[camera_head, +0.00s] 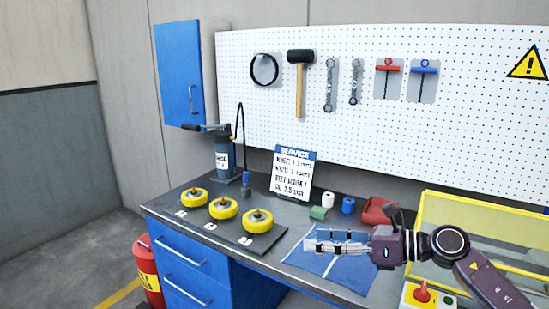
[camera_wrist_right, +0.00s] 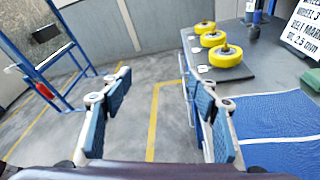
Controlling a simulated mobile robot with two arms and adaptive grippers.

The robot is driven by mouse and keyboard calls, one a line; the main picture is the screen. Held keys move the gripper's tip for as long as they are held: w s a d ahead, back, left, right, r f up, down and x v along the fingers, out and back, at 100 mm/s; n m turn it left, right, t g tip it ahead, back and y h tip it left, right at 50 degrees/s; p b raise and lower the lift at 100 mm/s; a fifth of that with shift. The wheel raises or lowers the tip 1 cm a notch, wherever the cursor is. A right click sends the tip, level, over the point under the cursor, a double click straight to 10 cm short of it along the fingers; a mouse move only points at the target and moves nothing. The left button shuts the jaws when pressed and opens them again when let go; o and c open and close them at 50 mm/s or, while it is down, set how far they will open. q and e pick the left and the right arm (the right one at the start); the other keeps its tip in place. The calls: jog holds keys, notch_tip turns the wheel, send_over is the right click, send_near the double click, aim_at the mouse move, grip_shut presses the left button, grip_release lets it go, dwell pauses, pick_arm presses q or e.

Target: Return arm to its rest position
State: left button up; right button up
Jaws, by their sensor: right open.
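My right gripper (camera_head: 332,242) reaches in from the right in the head view, over the blue mat (camera_head: 327,268) on the workbench. Its fingers point left. In the right wrist view the gripper (camera_wrist_right: 160,112) shows its two blue-padded fingers well apart with nothing between them. The floor shows through the gap. The blue mat (camera_wrist_right: 285,122) lies to the right of the fingers in that view. My left gripper is not in the head view.
Three yellow wheels (camera_head: 223,208) sit on a dark board left of the mat. A service sign (camera_head: 292,174), a red bin (camera_head: 378,211) and a yellow-framed case (camera_head: 470,222) stand on the bench. An emergency-stop box (camera_head: 424,295) is near my right arm.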

jog(key=a+r+m+t+y, duration=0.2)
jog(key=a+r+m+t, duration=0.1)
jog(key=a+m, duration=0.15)
jog(key=s+d+f+m+t+h, duration=0.35)
jog(key=d+f+m+h, duration=0.4)
jog(key=m, duration=0.75)
jog(key=s+d+f+m+t+h, duration=0.3)
jog(key=d+f+m+h, duration=0.5)
jog(key=m, duration=0.8)
jog(key=s+a+f+m+g, duration=0.1)
jog(key=s+f+m+g, duration=0.25)
jog(key=s+f, duration=0.45)
jog(key=s+f+m+g, duration=0.2)
jog(key=s+f+g, duration=0.3)
jog(key=s, duration=0.8)
jog(key=s+a+f+m+g, duration=0.1)
jog(key=s+f+m+g, duration=0.25)
jog(key=s+f, duration=0.45)
notch_tip(320, 180, down, 23)
jog(key=s+n+g, duration=0.1)
jog(key=s+g, duration=0.1)
jog(key=s, duration=0.1)
jog(key=s+d+f, duration=0.1)
jog(key=s+f, duration=0.7)
jog(key=s+d+f+g, duration=0.1)
jog(key=s+d+f, duration=0.1)
jog(key=s+f, duration=0.7)
jog(key=shift+s+d, duration=0.15)
jog(key=shift+d, duration=0.1)
